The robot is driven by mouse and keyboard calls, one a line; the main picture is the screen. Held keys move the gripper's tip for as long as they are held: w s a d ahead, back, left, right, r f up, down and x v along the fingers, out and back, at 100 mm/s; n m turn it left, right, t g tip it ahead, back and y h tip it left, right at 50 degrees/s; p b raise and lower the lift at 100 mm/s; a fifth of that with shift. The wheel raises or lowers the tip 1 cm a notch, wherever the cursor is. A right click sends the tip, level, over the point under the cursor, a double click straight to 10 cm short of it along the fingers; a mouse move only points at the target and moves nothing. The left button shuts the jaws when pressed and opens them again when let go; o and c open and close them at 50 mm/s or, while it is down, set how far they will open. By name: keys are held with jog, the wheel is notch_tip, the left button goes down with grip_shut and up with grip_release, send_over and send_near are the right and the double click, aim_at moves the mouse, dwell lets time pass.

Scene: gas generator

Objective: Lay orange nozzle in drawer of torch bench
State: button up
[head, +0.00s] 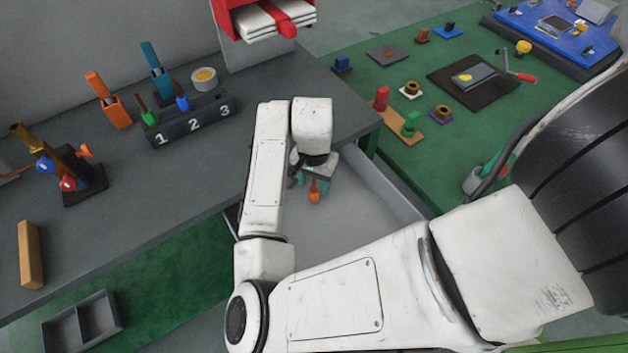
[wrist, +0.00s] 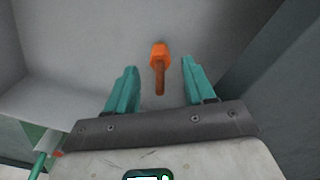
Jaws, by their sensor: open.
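The orange nozzle (head: 314,193) has a bright orange head and a darker orange-brown stem. It shows inside the pulled-out grey drawer (head: 372,208) of the torch bench (head: 222,160). In the wrist view the nozzle (wrist: 159,67) appears to lie on the drawer's pale floor (wrist: 95,38), between and beyond the fingertips. My gripper (head: 313,184) is over the drawer. Its teal fingers (wrist: 158,76) stand wide apart, with a visible gap on both sides of the nozzle. The head view partly hides the drawer behind my arm.
A green table (head: 400,75) with small parts stands behind right. Drawer walls rise close around my gripper.

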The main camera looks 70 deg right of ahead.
notch_tip(320, 180, up, 11)
jog(key=p, duration=0.8)
jog(key=shift+p, duration=0.35)
jog(key=w+d+r+n+t+h, duration=0.2)
jog(key=d+r+n+h, duration=0.3)
jog(key=d+r+n, duration=0.3)
jog(key=s+a+f+n+y, duration=0.1)
jog(key=s+a+f+n, duration=0.2)
jog(key=a, duration=0.4)
jog(key=s+a+f+n+y, duration=0.2)
jog(key=s+a+f+n, duration=0.1)
jog(key=a, duration=0.4)
jog(key=s+a+f+n+g+y, duration=0.1)
jog(key=s+a+f+n, duration=0.2)
jog(key=a, duration=0.4)
notch_tip(320, 180, down, 3)
jog(key=shift+s+a+r+y, duration=0.1)
jog(key=shift+s+a+y, duration=0.3)
jog(key=shift+s, duration=0.3)
